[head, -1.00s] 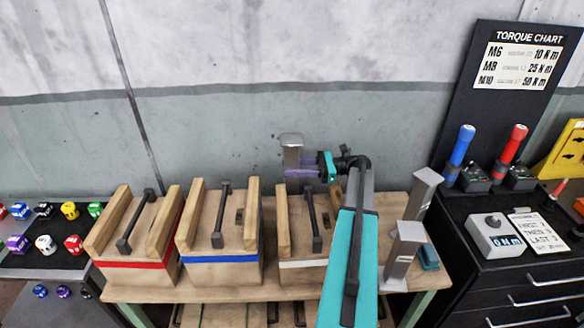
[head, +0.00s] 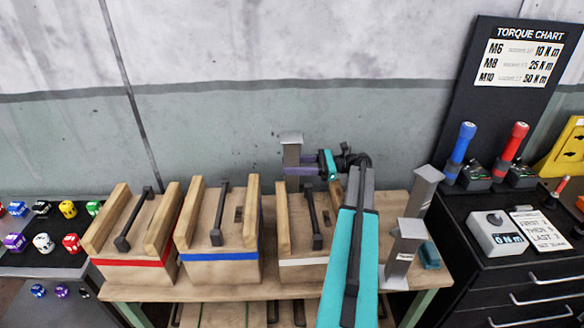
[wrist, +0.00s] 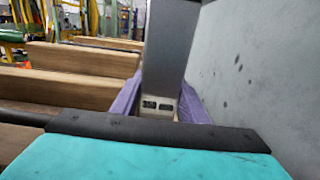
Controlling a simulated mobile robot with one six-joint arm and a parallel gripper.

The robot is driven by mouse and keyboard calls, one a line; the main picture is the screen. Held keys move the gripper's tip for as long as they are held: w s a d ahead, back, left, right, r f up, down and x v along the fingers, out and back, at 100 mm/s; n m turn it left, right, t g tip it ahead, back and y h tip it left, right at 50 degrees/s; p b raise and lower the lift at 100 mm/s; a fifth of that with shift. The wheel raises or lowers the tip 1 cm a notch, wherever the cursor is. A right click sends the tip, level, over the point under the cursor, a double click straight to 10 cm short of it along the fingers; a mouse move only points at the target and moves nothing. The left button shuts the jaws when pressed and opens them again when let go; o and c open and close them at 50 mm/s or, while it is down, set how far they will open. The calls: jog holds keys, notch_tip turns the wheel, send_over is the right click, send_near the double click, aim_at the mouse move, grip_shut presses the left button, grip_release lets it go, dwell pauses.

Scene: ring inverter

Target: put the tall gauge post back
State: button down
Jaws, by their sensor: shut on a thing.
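My gripper (head: 303,171) is shut on a grey post (head: 291,154) with a flat, wider cap. The post is upright, beyond the white-striped wooden box and close to the wall. In the wrist view the post (wrist: 170,50) stands between my purple fingers, with a small marked plate low on its face. Its foot is hidden, so I cannot tell whether it touches anything. Two similar grey capped posts stand at the right end of the bench, a back one (head: 421,193) and a front one (head: 402,257). I cannot tell which post is tallest.
Wooden boxes with red (head: 135,262), blue (head: 220,257) and white (head: 303,261) stripes and dark handles fill the bench's left and middle. A small teal block (head: 429,256) lies by the front post. A black cabinet (head: 500,275) stands right; the wall is close behind.

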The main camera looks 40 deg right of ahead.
jog(key=shift+s+a+f+b, duration=0.2)
jog(key=shift+f+b, duration=0.35)
jog(key=shift+f, duration=0.2)
jog(key=c, duration=1)
grip_release()
jog(key=shift+c, duration=0.2)
jog(key=shift+r+p, duration=0.65)
jog(key=shift+p, duration=0.85)
jog(key=b+v, duration=0.3)
jog(key=v, duration=0.7)
jog(key=shift+w+d+r, duration=0.15)
jog(key=shift+w+r, duration=0.05)
jog(key=shift+r, duration=0.1)
jog(key=shift+s+d+p, duration=0.1)
jog(key=shift+d+p, duration=0.05)
jog(key=shift+p, duration=0.4)
jog(key=d+p, duration=0.1)
jog(key=p, duration=0.4)
jog(key=shift+s, duration=0.35)
